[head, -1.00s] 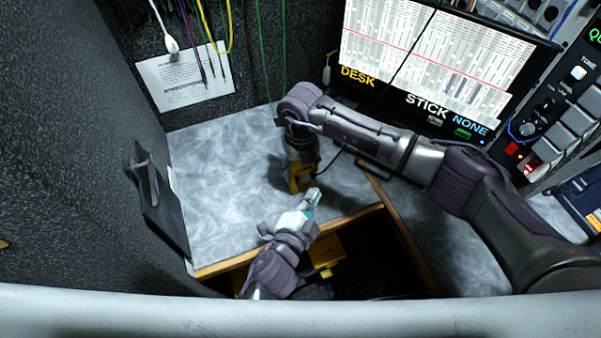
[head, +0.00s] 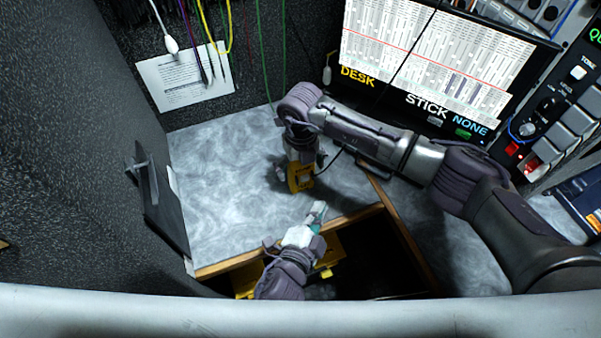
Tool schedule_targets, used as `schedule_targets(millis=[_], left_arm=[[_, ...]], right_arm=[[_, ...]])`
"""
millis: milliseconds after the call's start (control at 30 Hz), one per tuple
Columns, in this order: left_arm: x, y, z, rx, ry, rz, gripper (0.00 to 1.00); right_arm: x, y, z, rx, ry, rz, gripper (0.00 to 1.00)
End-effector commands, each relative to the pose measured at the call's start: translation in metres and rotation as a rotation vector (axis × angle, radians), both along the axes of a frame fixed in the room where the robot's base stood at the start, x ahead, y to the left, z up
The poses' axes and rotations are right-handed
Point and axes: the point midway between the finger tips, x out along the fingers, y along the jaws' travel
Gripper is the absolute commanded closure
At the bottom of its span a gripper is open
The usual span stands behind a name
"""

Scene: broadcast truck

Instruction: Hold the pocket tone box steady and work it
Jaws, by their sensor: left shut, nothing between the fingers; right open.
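A small yellow box with a dark face (head: 300,179), seemingly the pocket tone box, stands on the grey mottled worktop. My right gripper (head: 303,166) points down right at it from above. That gripper is open, and its fingers partly hide the box; I cannot tell whether they touch it. My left gripper (head: 318,212) is shut and empty, below and slightly right of the box, near the worktop's front edge. There is a small gap between its tips and the box.
An open, dark compartment with a wooden rim (head: 400,236) lies below the worktop, with yellow items (head: 328,256) inside. A black cable (head: 331,161) passes beside the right gripper. A screen (head: 435,60) and button panel (head: 560,125) stand right. The worktop's left side (head: 215,190) is clear.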

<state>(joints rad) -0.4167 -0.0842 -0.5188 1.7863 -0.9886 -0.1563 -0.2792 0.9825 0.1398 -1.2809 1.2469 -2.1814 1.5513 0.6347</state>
Motion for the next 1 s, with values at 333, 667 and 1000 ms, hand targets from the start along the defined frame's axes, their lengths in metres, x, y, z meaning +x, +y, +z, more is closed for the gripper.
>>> schedule_targets(millis=[333, 667, 1000], left_arm=[[0.0, 0.0, 0.0, 0.0, 0.0, 0.0, 1.0], [0.0, 0.0, 0.0, 0.0, 0.0, 0.0, 1.0], [0.0, 0.0, 0.0, 0.0, 0.0, 0.0, 1.0]], right_arm=[[0.001, 0.0, 0.017, 0.002, -0.004, 0.001, 0.07], [0.001, 0.0, 0.086, 0.001, -0.005, 0.001, 0.07], [0.0, 0.0, 0.12, 0.0, -0.001, 0.0, 0.07]])
